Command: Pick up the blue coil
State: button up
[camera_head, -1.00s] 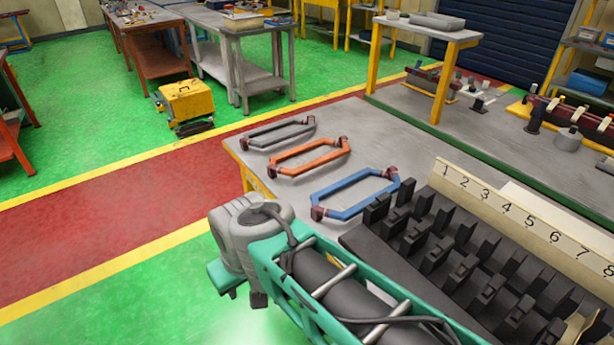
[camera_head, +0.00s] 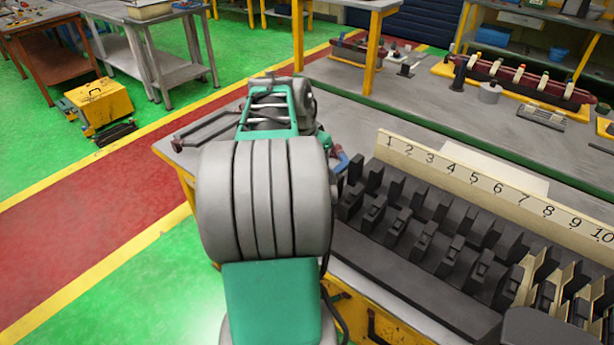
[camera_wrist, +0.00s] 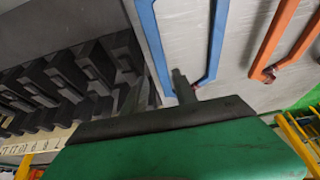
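The blue coil (camera_wrist: 151,40) lies flat on the grey table top in the wrist view, its two long sides running up out of the picture. In the head view my arm covers most of it, and only a small blue end (camera_head: 341,160) shows. My gripper (camera_wrist: 180,86) is over the table beside the blue coil's near end in the wrist view. A dark finger shows near that end, but I cannot tell the finger gap or any contact. In the head view my gripper is hidden behind my arm.
The orange coil (camera_wrist: 272,40) lies to the right of the blue one in the wrist view. A grey coil (camera_head: 205,130) lies on the table's left part. The black slotted stator block (camera_head: 420,235) with a numbered strip (camera_head: 475,180) stands close on the right.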

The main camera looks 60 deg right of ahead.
jog(key=p+x, duration=0.1)
jog(key=x, duration=1)
jog(key=shift+a+p, duration=0.1)
jog(key=shift+p, duration=0.25)
jog(key=shift+c, duration=0.4)
grip_shut()
